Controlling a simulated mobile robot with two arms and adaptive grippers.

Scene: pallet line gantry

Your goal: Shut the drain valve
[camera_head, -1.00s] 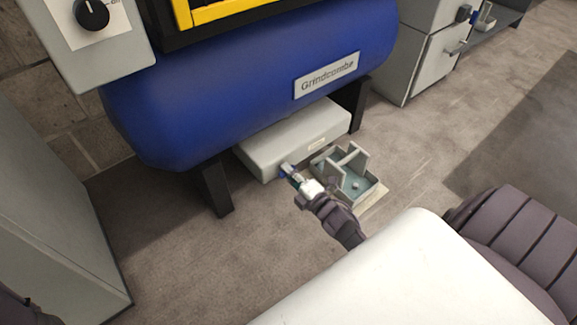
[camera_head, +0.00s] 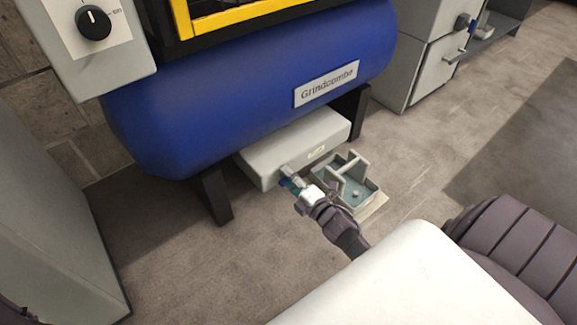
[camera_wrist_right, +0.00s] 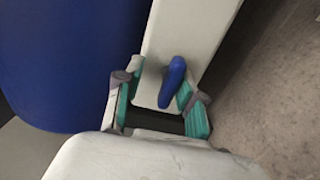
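The drain valve has a blue lever (camera_wrist_right: 173,82) that stands out from a pale grey housing (camera_head: 290,140) under the blue tank (camera_head: 240,90). In the right wrist view the lever lies between the two teal-padded fingers of my right gripper (camera_wrist_right: 160,88), slightly tilted. The fingers are apart, with gaps visible on both sides of the lever. In the head view my right gripper (camera_head: 290,184) is at the front of the housing and covers most of the valve. My left gripper is not in view.
A black tank leg (camera_head: 215,195) stands to the left. Grey cabinets stand at the left (camera_head: 45,220) and back right (camera_head: 425,70).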

